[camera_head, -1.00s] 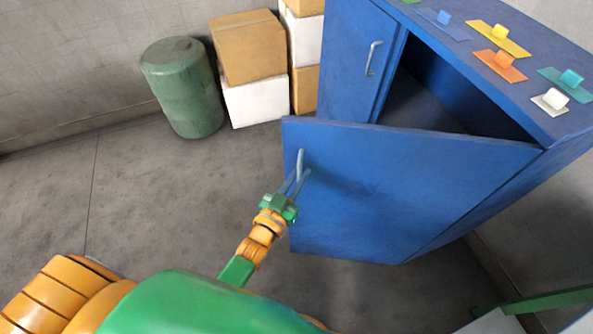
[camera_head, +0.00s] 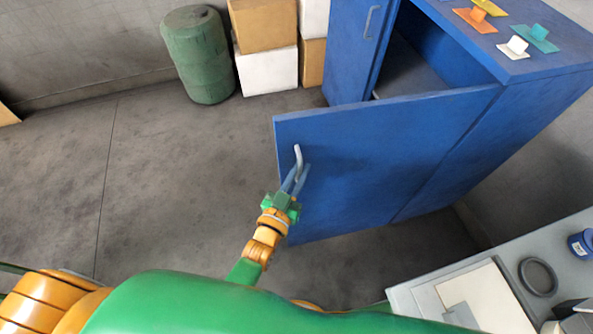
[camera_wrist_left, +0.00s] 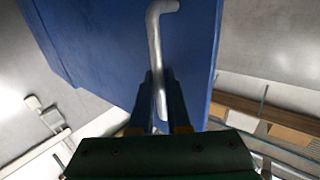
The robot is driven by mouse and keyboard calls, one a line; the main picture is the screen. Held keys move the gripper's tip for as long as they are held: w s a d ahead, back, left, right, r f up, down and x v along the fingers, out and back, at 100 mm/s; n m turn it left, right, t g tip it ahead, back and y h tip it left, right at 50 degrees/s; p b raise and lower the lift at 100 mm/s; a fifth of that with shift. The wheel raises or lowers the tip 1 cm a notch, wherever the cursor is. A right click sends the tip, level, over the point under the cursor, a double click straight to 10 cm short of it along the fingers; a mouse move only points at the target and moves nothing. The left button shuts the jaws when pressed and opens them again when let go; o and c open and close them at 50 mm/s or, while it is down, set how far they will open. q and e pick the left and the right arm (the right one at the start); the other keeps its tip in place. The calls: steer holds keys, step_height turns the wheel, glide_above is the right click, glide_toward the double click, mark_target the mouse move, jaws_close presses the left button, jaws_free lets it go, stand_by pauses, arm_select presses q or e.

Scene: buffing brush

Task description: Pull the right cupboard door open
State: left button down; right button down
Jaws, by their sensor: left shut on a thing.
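The blue cupboard's right door (camera_head: 375,155) stands wide open in the head view, swung out toward me from its hinge side on the right. Its grey bar handle (camera_head: 298,158) is near the door's free left edge. My left gripper (camera_head: 297,178) is shut on this handle. In the left wrist view the handle (camera_wrist_left: 155,50) runs down between the two fingers (camera_wrist_left: 160,105), and the blue door (camera_wrist_left: 110,45) fills the space behind it. The cupboard's dark inside (camera_head: 410,70) shows above the door. My right gripper is not in view.
The left cupboard door (camera_head: 352,45) is closed. Colored holders (camera_head: 515,47) stand on the cupboard top. A green barrel (camera_head: 197,55) and stacked boxes (camera_head: 266,70) are at the back. A grey worktop (camera_head: 540,250) with a dark ring (camera_head: 538,277) is at lower right. The floor at left is clear.

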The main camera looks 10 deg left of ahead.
arm_select(q)
steer(key=c, duration=0.9)
jaws_free()
steer(key=shift+d, duration=0.1)
steer(key=v, duration=0.7)
